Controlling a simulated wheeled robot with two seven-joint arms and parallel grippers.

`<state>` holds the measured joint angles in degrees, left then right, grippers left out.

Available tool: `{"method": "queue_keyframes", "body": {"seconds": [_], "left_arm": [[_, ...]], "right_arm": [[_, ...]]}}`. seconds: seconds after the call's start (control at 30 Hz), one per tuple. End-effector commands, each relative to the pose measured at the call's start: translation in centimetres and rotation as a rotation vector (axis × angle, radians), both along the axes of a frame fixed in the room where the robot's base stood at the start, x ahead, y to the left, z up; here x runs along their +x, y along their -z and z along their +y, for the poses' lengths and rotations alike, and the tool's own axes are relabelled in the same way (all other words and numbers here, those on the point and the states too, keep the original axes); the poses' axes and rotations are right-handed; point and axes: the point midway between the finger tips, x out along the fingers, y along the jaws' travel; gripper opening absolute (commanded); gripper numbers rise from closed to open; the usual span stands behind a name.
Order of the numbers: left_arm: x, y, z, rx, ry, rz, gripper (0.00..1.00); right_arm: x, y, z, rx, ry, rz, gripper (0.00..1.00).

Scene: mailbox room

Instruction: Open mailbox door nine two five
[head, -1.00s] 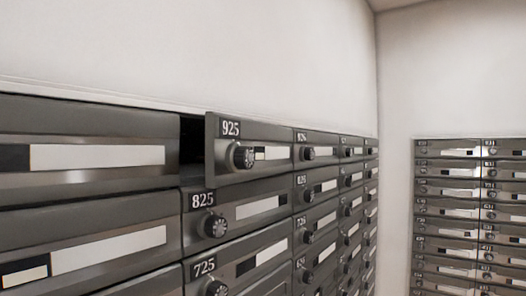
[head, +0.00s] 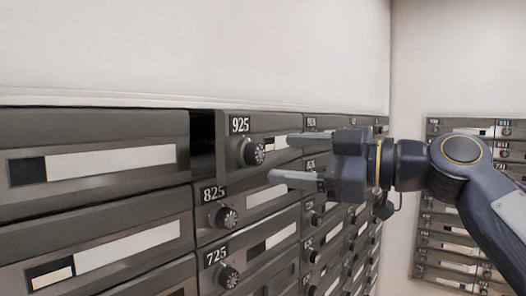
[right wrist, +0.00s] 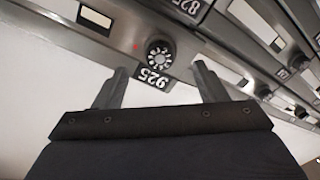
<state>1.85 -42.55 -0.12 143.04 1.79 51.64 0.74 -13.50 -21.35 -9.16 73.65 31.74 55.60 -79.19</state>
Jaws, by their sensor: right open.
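Mailbox door 925 (head: 232,152) is in the top row, with a number plate, a round dark knob (head: 254,152) and a pale label strip. It stands slightly ajar, its left edge out from the frame and a dark gap (head: 203,150) beside it. My right gripper (head: 281,158) is open and empty, its fingers pointing left toward the knob and covering the door's right part. In the right wrist view, the knob (right wrist: 158,53) and the upside-down 925 plate (right wrist: 155,78) show between and just beyond the fingertips; contact is not visible. My left gripper is out of view.
Doors 825 (head: 212,208) and 725 (head: 213,270) with similar knobs lie below. A closed-looking panel (head: 92,128) is left of the gap. Another mailbox bank (head: 450,245) stands on the far right wall. The wall above (head: 200,50) is bare.

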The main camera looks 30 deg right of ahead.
Motion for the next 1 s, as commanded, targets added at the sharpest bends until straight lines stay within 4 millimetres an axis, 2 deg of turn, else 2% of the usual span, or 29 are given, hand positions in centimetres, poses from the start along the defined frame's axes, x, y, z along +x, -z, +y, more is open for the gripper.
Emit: {"method": "queue_keyframes", "body": {"seconds": [0.1, 0.3, 0.7, 1.0], "left_arm": [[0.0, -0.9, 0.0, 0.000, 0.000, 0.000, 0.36], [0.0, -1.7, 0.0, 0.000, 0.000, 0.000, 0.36], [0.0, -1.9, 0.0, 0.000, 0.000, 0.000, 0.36], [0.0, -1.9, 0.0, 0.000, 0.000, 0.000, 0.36]], "right_arm": [[1.8, -0.2, 1.2, -0.001, 0.000, 0.005, 0.65], [4.0, -0.1, 2.6, 0.000, 0.000, 0.004, 0.65], [4.7, 0.1, 3.1, 0.000, 0.003, 0.002, 0.65], [4.7, 0.1, 3.1, 0.000, 0.002, 0.003, 0.26]]}}
